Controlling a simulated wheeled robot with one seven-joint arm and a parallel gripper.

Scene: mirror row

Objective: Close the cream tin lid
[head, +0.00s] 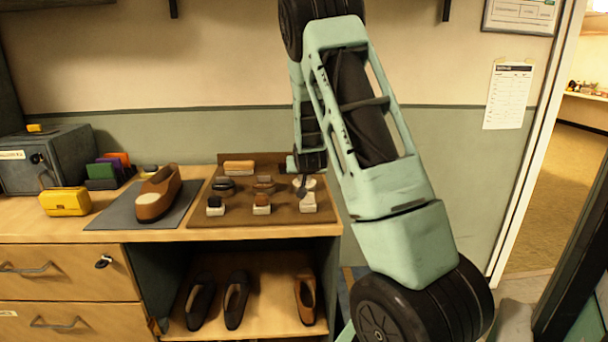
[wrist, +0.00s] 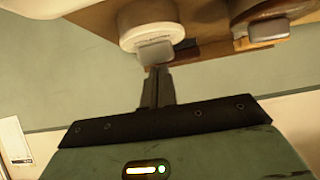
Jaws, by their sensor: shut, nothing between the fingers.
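The cream tin (head: 310,183) sits at the right of the brown board on the counter, partly hidden by my gripper (head: 302,188). In the wrist view the round, cream-white tin (wrist: 148,20) is at the top, with a grey tab (wrist: 155,52) on its near side. My gripper (wrist: 157,88) is shut and empty, its fingertips close to that tab. Whether they touch it, I cannot tell. How far the lid stands open is not clear in either view.
The brown board (head: 203,211) also holds a dark tin (head: 223,185), a brown tin (head: 264,183) and several small brushes. A brown shoe (head: 157,195) on a grey mat (head: 112,216) and a yellow case (head: 65,201) stand to the left. Shoes lie on the shelf below.

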